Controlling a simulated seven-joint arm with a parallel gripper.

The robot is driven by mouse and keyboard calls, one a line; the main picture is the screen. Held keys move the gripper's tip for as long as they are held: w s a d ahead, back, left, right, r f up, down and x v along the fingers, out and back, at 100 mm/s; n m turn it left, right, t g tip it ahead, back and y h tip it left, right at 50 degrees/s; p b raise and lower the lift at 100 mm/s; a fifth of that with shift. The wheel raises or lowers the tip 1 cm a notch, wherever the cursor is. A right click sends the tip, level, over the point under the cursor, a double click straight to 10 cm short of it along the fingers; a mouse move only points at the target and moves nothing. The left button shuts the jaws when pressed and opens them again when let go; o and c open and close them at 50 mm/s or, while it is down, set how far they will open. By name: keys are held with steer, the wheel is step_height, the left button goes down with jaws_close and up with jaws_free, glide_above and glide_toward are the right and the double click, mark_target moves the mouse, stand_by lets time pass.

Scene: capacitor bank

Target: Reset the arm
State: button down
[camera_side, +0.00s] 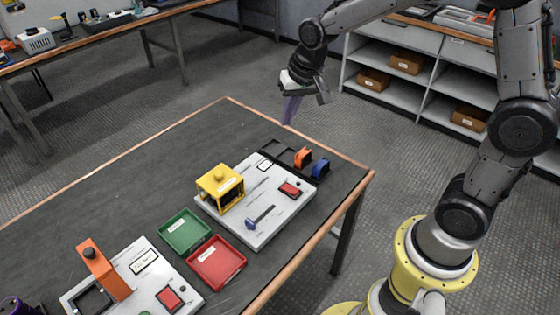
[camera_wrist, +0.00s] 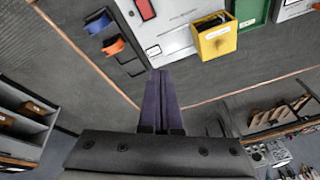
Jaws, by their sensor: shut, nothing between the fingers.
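My gripper (camera_side: 291,108) is raised in the air above the far edge of the dark work table (camera_side: 110,185), pointing down. Its two purple fingers are together with nothing between them; they also show in the wrist view (camera_wrist: 161,85). It is apart from everything on the table. The capacitor bank's grey panel (camera_side: 262,228) lies on the table below and to the left of the gripper. It carries a yellow box-like housing (camera_side: 220,187), a blue-handled lever (camera_side: 260,216) and a red button block (camera_side: 290,189).
A green tray (camera_side: 185,232) and a red tray (camera_side: 218,263) lie beside the panel. Orange (camera_side: 303,157) and blue (camera_side: 320,167) pieces stand in a black rack at the right. A second panel with an orange post (camera_side: 103,268) is at the front left. Shelves (camera_side: 400,85) stand behind.

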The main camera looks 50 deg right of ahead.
steer(key=s+r+n+t, duration=0.2)
steer(key=s+r+t, duration=0.1)
steer(key=s+r, duration=0.85)
steer(key=s+f+n+g, duration=0.1)
steer(key=s+f+n, duration=0.2)
steer(key=s, duration=0.9)
steer(key=shift+s+a+f+n, duration=0.3)
steer(key=shift+s+a+f, duration=0.15)
steer(key=shift+f, duration=0.1)
